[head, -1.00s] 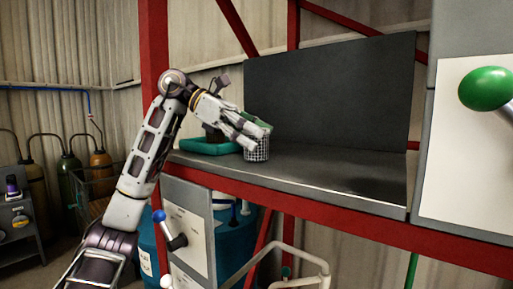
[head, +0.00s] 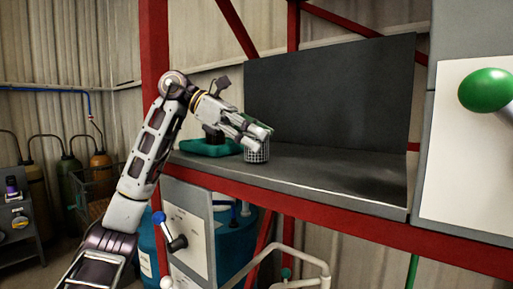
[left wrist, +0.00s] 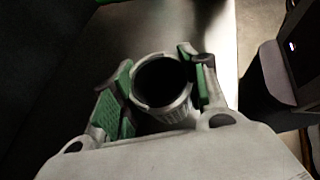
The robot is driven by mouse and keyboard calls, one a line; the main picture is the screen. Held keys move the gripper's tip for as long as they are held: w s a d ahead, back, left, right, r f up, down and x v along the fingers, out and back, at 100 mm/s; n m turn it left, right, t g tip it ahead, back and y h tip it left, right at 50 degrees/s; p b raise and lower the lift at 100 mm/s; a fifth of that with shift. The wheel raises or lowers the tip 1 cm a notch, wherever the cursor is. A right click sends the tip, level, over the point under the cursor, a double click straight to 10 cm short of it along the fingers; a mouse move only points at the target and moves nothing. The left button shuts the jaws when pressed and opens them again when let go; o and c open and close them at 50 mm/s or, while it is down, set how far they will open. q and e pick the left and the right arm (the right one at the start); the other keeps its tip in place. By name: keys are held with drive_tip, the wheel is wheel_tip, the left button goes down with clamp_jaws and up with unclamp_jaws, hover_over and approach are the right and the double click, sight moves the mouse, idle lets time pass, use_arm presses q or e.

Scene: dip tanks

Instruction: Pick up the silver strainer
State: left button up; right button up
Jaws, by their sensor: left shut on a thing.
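The silver strainer (head: 257,152) is a small mesh cup standing upright on the grey shelf, near its left end. In the left wrist view the strainer (left wrist: 162,88) shows as a round pale rim with a dark inside. My left gripper (head: 255,136) reaches down over it from the left. In the left wrist view the green finger pads of my left gripper (left wrist: 159,85) sit on either side of the strainer, shut on it. The fingers hide the upper part of the strainer in the head view. My right gripper is not in view.
A teal tray (head: 190,146) lies just left of the strainer, with a dark thing in it. The grey shelf (head: 330,174) is clear to the right, with a dark back panel (head: 330,95) behind. A red post (head: 154,60) stands left of the shelf.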

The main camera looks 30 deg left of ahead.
use_arm(q)
drive_tip(key=shift+r, duration=0.25)
drive_tip(key=shift+r, duration=1.4)
wheel_tip(320, 180, up, 15)
drive_tip(key=p, duration=0.2)
drive_tip(key=shift+f, duration=0.1)
